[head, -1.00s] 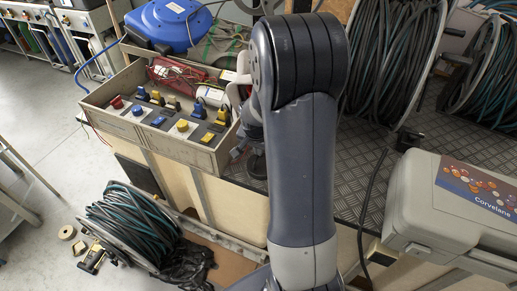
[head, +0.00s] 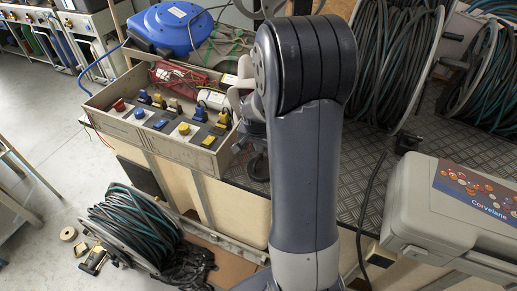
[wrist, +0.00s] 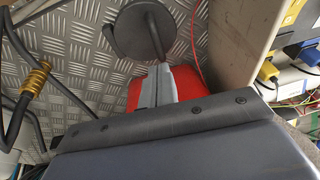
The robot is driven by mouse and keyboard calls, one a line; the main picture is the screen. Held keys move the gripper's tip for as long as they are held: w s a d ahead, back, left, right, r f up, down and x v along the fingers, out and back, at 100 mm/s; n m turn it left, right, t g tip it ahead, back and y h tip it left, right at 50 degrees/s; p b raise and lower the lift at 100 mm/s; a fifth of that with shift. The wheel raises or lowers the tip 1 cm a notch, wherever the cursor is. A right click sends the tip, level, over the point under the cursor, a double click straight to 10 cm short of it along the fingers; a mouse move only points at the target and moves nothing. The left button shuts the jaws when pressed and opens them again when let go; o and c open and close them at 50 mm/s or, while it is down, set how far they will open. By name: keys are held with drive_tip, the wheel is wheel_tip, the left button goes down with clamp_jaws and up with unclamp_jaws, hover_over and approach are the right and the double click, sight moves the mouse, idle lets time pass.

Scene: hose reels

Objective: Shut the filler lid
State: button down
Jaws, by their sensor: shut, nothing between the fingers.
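My gripper (wrist: 162,70) shows in the wrist view as two pale grey fingers shut together with nothing between them. A red surface (wrist: 184,82) shows on both sides of the fingers; the gripper hides its middle. A dark grey round disc with a thin stem (wrist: 130,35) is just beyond the fingertips, over the tread plate. I cannot tell whether this disc is the filler lid, or whether the fingers touch its stem. In the head view a dark disc (head: 258,168) shows left of my arm, which hides the area behind it.
A box of switches and plugs (head: 165,135) stands left of my arm, with a blue reel (head: 170,27) behind it. A grey case (head: 440,215) is at right. Hose reels (head: 400,60) stand at the back. A red wire (wrist: 196,40) runs near the fingers.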

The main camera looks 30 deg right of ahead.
sight(258, 158)
drive_tip(key=v, duration=1)
drive_tip(key=shift+w+r, duration=0.15)
drive_tip(key=shift+w, duration=0.05)
drive_tip(key=b+x, duration=0.1)
drive_tip(key=x, duration=0.3)
drive_tip(key=b+x, duration=0.1)
drive_tip(key=x, duration=0.7)
drive_tip(key=shift+s+a+f+b, duration=0.3)
drive_tip(key=shift+f+b, duration=0.1)
drive_tip(key=shift+f, duration=0.1)
drive_tip(key=shift+w+a+f+b, duration=0.1)
drive_tip(key=shift+f+b, duration=0.3)
drive_tip(key=shift+f, duration=0.25)
